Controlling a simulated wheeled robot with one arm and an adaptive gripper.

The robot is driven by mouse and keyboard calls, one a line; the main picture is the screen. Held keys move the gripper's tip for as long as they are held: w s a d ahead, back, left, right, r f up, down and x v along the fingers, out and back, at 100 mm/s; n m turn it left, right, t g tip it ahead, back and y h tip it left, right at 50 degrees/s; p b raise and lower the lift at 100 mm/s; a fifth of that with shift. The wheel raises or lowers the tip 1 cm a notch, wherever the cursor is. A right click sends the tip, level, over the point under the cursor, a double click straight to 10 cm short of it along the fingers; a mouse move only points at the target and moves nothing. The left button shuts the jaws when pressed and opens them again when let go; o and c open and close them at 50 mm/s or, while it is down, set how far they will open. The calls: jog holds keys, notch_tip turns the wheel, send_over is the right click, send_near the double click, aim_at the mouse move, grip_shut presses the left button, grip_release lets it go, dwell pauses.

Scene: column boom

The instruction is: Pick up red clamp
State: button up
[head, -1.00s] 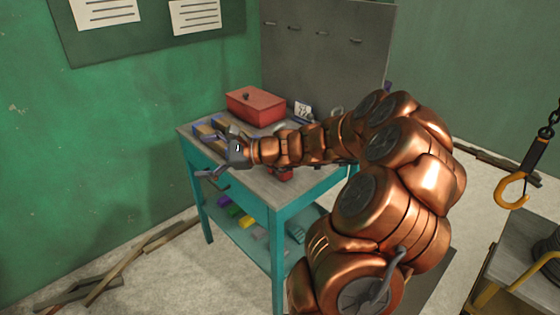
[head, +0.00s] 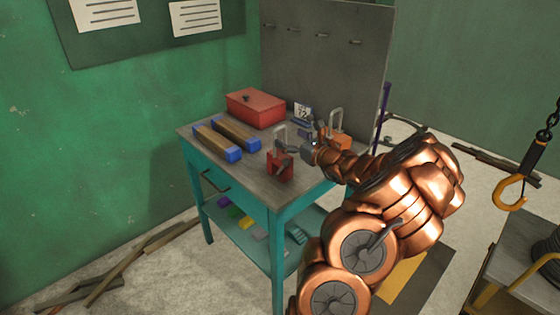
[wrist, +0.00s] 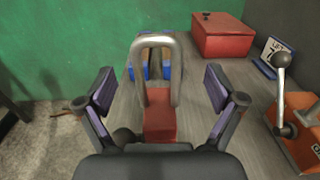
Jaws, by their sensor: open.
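The red clamp (head: 280,166) stands upright near the front right edge of the workbench, with a grey metal loop handle on top. In the wrist view the red clamp (wrist: 160,118) is straight ahead, its loop showing between the two fingers. My gripper (head: 295,150) is open and empty, just right of the clamp in the head view. In the wrist view my gripper (wrist: 160,92) has its purple-padded fingers spread on both sides of the clamp, with clear gaps. The clamp's lower part is partly hidden by the gripper body in the wrist view.
A red toolbox (head: 256,108) and a small numbered card (head: 303,111) are at the back. Blue-ended wooden blocks (head: 217,142) lie left. A hook (head: 513,190) hangs right.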

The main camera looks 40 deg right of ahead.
jog(key=w, duration=0.1)
jog(key=w+p, duration=0.1)
jog(key=w, duration=0.1)
jog(key=shift+w+a+r, duration=0.15)
jog(key=shift+w+r, duration=0.15)
jog(key=shift+w+f, duration=0.1)
jog(key=shift+w, duration=0.4)
jog(key=shift+c, duration=0.3)
jog(key=shift+p, duration=0.3)
grip_shut()
